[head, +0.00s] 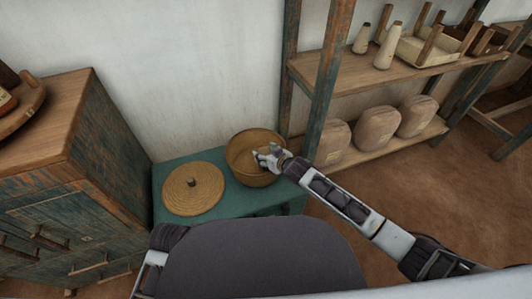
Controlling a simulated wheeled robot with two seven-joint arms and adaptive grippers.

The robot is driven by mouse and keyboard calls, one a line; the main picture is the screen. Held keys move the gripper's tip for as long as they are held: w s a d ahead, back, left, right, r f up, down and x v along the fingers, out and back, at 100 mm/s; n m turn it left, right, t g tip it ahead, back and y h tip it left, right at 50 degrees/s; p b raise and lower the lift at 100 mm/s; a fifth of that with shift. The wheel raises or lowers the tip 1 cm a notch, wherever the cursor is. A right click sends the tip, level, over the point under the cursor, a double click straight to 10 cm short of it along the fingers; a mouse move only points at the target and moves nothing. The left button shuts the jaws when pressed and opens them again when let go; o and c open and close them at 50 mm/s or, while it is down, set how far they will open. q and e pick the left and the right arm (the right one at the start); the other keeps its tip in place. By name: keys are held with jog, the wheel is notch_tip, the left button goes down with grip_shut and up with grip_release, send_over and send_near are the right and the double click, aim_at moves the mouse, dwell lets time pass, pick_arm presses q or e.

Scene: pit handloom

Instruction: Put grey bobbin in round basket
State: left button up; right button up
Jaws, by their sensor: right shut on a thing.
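The round basket (238,146) is a tan, open container on a small green table. My right gripper (264,158) reaches in from the right over the basket, with its fingers inside the outline of the opening. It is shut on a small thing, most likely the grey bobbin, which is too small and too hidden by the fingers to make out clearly. I cannot tell whether it touches the basket. My left gripper is not in view.
A round woven lid (180,195) with a dark knob lies left of the basket on the green table (225,207). A worn wooden cabinet (110,150) stands at the left. A shelf (350,82) at the right holds cones, a tray and several rounded brown bundles (375,128).

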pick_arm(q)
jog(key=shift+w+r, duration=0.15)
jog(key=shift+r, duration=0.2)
pick_arm(e)
jog(key=shift+f, duration=0.15)
jog(key=o, duration=1.1)
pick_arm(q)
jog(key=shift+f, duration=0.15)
pick_arm(e)
jog(key=shift+f, duration=0.1)
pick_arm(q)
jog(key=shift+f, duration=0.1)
